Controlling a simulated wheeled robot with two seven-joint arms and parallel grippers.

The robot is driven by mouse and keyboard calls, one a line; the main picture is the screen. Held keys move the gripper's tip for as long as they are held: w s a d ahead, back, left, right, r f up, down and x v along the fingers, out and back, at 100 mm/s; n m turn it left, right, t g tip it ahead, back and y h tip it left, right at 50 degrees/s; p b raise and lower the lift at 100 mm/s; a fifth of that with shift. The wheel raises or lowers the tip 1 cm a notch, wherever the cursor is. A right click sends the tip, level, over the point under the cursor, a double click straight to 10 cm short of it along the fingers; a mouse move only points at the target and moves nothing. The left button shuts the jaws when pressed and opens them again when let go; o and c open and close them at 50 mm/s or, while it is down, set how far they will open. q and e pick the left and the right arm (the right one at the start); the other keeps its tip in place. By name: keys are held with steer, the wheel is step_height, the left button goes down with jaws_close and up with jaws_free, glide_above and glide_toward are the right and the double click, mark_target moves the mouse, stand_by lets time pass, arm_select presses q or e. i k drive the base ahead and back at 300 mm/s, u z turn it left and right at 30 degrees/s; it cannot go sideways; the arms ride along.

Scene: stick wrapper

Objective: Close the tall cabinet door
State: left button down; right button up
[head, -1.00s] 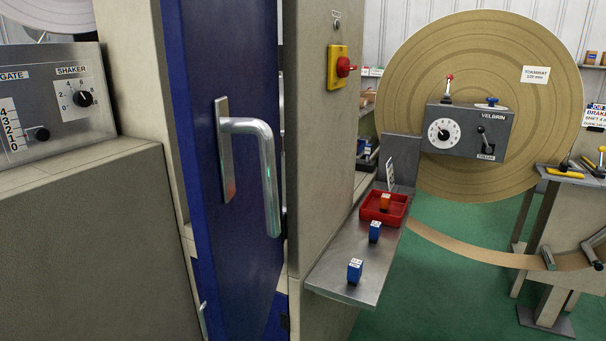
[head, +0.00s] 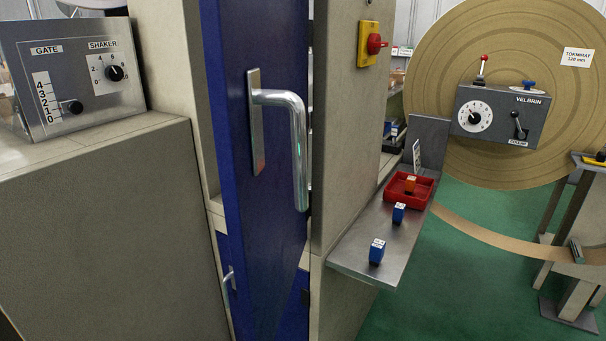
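The tall cabinet door (head: 240,195) is a dark blue panel, seen at a steep angle in the middle left of the head view. A smaller blue door with a small silver handle (head: 229,285) shows lower down, partly hidden behind the tall one. Neither of my grippers is in the head view.
A beige cabinet with a GATE and SHAKER panel (head: 75,80) stands close on the left. A metal shelf (head: 350,250) with a red tray (head: 428,193) and small blue blocks juts out at right. A large brown roll (head: 430,70) stands behind.

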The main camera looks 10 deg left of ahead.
mark_target(256, 52)
steer(key=z, duration=0.1)
steer(key=k, duration=1)
steer(key=u, duration=0.85)
steer(key=i, duration=0.85)
steer(key=z, duration=0.45)
